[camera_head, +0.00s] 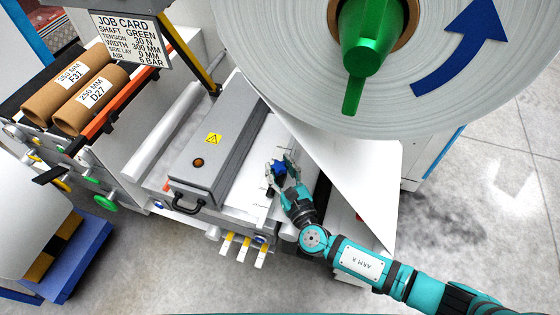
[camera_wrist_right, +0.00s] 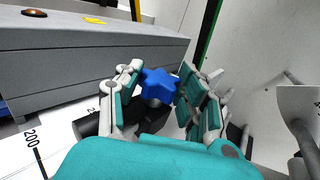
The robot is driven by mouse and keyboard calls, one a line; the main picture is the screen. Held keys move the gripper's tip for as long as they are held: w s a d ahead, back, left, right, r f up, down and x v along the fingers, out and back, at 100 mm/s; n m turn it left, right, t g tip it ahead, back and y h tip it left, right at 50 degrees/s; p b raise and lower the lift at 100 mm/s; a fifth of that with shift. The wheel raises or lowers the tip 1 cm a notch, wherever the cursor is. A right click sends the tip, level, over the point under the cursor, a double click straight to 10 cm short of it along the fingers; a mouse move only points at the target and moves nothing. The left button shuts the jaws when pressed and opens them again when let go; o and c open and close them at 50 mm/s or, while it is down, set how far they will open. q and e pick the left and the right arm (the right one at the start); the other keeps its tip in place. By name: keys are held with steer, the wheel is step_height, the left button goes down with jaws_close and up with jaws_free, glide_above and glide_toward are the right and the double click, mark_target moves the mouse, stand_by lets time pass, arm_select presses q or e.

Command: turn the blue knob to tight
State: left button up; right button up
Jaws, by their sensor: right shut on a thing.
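The blue knob (camera_head: 279,168) is star-shaped and sits on the white machine bed, right of the grey box. My right gripper (camera_head: 283,169) is shut on the blue knob, with a finger on either side of it. No tight mark on the knob can be read. My left gripper is not in view.
The grey box (camera_head: 215,150) with a warning label stands left of the knob. A large white roll (camera_head: 300,60) with a green shaft (camera_head: 366,45) hangs above, its web sloping down close to my right arm. A job card (camera_head: 128,38) and cardboard cores (camera_head: 70,84) are at the left.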

steer(key=shift+a+m+t+h, duration=0.1)
steer(key=shift+m+t+h, duration=0.25)
steer(key=shift+m+h, duration=0.85)
steer(key=shift+m+t+h, duration=0.35)
steer(key=shift+m+h, duration=0.35)
steer(key=shift+h, duration=1)
steer(key=o, duration=1.2)
steer(key=s, duration=1.2)
steer(key=shift+d, duration=0.3)
